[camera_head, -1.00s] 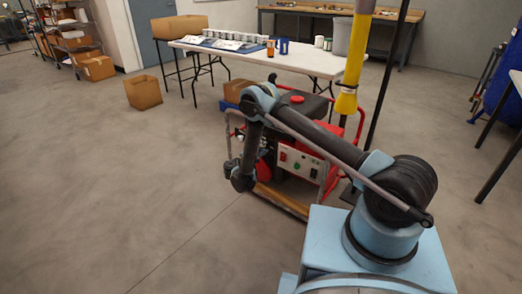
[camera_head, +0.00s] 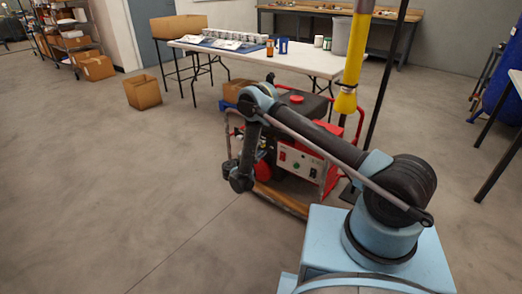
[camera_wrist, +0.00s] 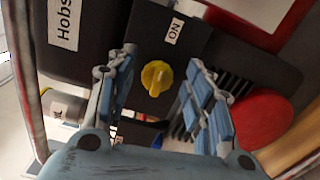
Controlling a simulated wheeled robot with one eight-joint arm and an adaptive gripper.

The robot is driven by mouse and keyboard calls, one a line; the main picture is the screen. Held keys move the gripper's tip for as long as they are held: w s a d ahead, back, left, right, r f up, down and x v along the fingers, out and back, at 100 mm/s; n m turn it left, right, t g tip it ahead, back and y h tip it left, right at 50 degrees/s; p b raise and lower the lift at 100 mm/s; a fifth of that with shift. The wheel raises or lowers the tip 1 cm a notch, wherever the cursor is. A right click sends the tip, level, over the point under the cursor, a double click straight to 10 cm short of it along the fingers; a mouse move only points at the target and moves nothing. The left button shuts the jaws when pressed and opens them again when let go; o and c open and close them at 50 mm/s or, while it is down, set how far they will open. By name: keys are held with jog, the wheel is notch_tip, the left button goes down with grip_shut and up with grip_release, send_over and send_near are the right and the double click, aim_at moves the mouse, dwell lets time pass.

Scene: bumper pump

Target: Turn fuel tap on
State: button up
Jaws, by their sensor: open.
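The fuel tap, a yellow knob (camera_wrist: 157,78), sits on a dark panel in the wrist view. A white label reading "NO" or "ON", seen turned (camera_wrist: 174,31), is just above it. My gripper (camera_wrist: 158,80) is open, with its blue-padded fingers on either side of the knob and apart from it. I cannot tell how deep the fingers reach around it. In the head view the red-framed generator (camera_head: 300,160) stands behind my arm, which hides the knob there.
A label reading "Hobs" (camera_wrist: 65,24) is on a dark part at the upper left. A red round part (camera_wrist: 262,118) lies right of the fingers. A white table (camera_head: 310,62) stands behind the generator, and a yellow post (camera_head: 355,50) rises beside it.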

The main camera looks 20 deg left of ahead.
jog(key=v, duration=1.1)
jog(key=shift+o, duration=0.5)
jog(key=shift+s, duration=0.1)
jog(key=s+a+n, duration=0.3)
jog(key=s+n, duration=0.1)
jog(key=n, duration=1.4)
jog(key=x, duration=1.6)
jog(key=shift+w, duration=0.4)
jog(key=shift+d+r, duration=0.1)
jog(key=shift+r, duration=0.05)
jog(key=c, duration=1.1)
